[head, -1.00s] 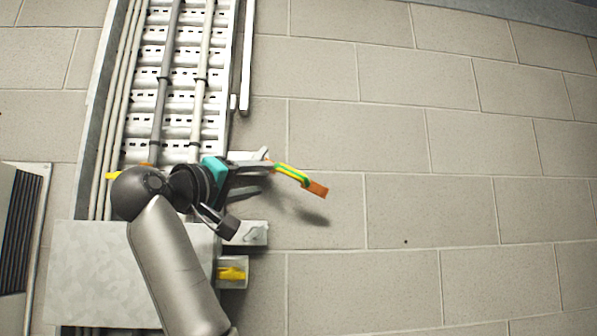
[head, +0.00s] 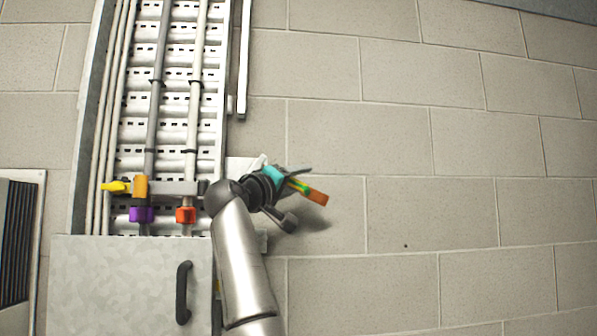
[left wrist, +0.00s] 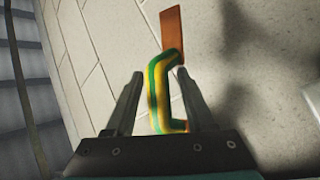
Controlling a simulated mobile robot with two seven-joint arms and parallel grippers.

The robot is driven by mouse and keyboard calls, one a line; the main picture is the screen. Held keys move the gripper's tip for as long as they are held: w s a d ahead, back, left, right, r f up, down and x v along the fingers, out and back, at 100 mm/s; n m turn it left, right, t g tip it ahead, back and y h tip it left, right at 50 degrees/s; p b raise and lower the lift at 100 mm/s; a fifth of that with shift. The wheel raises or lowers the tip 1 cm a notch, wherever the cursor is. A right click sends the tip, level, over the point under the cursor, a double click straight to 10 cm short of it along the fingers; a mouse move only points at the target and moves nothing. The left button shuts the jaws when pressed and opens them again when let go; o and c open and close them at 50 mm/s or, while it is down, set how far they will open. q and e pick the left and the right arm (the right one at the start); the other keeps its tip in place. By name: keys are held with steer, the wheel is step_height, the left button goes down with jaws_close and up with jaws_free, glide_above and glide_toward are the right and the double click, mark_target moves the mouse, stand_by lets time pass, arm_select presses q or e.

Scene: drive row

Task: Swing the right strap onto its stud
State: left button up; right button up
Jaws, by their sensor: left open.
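The right strap (head: 299,186) is green and yellow with a flat copper lug (head: 317,197) at its end, sticking out to the right in front of the block wall. My left gripper (head: 296,178) is around the strap in the head view. The lug (left wrist: 172,30) lies beyond the fingertips. I cannot make out the stud; my arm covers the area below the strap. My right gripper is not in view.
A perforated cable tray (head: 172,100) runs up the left, with purple (head: 141,215) and red (head: 186,215) fittings and a yellow lever (head: 117,187). A grey cabinet (head: 120,285) with a black handle (head: 183,292) is below. The block wall (head: 450,210) at right is clear.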

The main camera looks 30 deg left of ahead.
arm_select(q)
steer(key=shift+w, duration=0.25)
steer(key=shift+c, duration=0.2)
steer(key=shift+r, duration=0.1)
jaws_close()
stand_by(1.0)
